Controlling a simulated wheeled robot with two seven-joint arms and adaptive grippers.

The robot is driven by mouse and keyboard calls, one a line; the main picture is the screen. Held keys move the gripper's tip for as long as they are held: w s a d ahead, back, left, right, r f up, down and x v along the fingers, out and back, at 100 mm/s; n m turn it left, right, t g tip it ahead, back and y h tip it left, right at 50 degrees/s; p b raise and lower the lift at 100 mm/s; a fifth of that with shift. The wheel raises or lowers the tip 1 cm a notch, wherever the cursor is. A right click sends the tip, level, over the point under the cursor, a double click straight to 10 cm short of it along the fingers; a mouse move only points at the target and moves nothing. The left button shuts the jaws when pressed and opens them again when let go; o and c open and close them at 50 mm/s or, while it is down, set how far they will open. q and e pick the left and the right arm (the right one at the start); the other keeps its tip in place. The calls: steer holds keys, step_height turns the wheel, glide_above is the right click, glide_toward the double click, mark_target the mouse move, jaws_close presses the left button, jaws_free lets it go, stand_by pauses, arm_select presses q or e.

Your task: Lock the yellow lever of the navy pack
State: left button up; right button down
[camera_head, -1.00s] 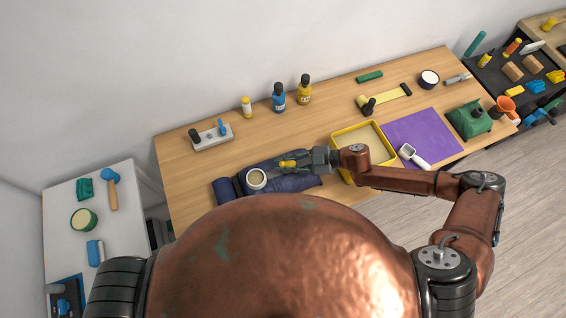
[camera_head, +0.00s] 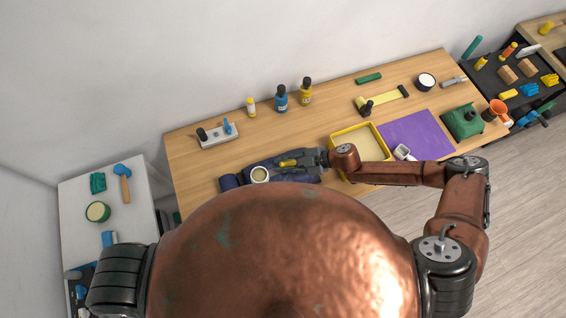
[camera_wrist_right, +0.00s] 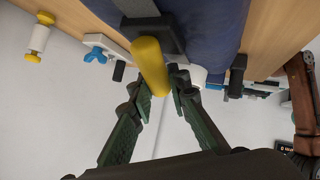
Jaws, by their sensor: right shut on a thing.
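The navy pack (camera_head: 300,175) lies along the front edge of the wooden table, partly hidden behind my body. Its yellow lever (camera_head: 287,162) sits on top near the pack's middle. In the right wrist view the yellow lever (camera_wrist_right: 150,65) stands out from a dark mount against the navy pack (camera_wrist_right: 215,30). My right gripper (camera_head: 298,162) reaches in from the right, shut on the lever. Its green fingers (camera_wrist_right: 163,92) show below the lever in the wrist view, the tips partly hidden. My left gripper is not in view.
A yellow-rimmed tray (camera_head: 386,149) is close to my right wrist, with a purple mat (camera_head: 425,135) beyond. Bottles (camera_head: 281,98) and a grey block (camera_head: 218,140) stand toward the wall. The table's middle is clear.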

steer(key=c, duration=1.8)
jaws_free()
steer(key=v, duration=1.2)
